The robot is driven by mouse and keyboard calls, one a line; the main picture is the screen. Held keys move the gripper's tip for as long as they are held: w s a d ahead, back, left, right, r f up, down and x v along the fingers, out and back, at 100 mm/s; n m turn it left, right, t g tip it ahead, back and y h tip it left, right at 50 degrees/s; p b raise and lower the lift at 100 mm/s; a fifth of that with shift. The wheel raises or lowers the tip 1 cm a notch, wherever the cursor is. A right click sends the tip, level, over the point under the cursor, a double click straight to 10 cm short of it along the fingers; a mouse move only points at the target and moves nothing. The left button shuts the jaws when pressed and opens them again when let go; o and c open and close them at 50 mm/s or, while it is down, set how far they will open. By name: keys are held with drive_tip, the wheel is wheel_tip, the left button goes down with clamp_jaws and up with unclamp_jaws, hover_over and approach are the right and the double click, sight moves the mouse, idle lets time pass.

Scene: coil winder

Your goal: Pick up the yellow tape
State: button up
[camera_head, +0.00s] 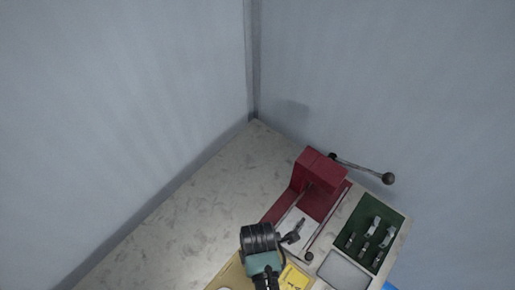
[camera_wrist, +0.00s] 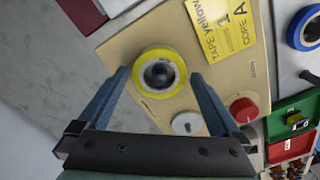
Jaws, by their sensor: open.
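The yellow tape (camera_wrist: 139,86) is a roll with a yellow outer ring, a pale inner ring and a dark centre. It lies on a beige board (camera_wrist: 180,38) in the wrist view. My gripper (camera_wrist: 160,75) is open, with one blue finger on each side of the roll and visible gaps between fingers and tape. The fingers' height relative to the roll is hard to tell. A yellow card (camera_wrist: 220,28) reading "TAPE Yellow 1 CORE A" lies beside the roll; it also shows in the head view (camera_head: 294,277). The tape is not discernible in the head view.
On the board are a red knob (camera_wrist: 244,110) and a white round part (camera_wrist: 187,123). A blue roll (camera_wrist: 299,28) sits at upper right. The red winder (camera_head: 318,170) with its crank handle (camera_head: 388,179) and a green tray (camera_head: 349,222) stand nearby. The grey table's left side (camera_head: 190,215) is clear.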

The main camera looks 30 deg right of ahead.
drive_tip(key=shift+f, duration=0.3)
drive_tip(key=c, duration=1.1)
drive_tip(key=shift+r, duration=0.1)
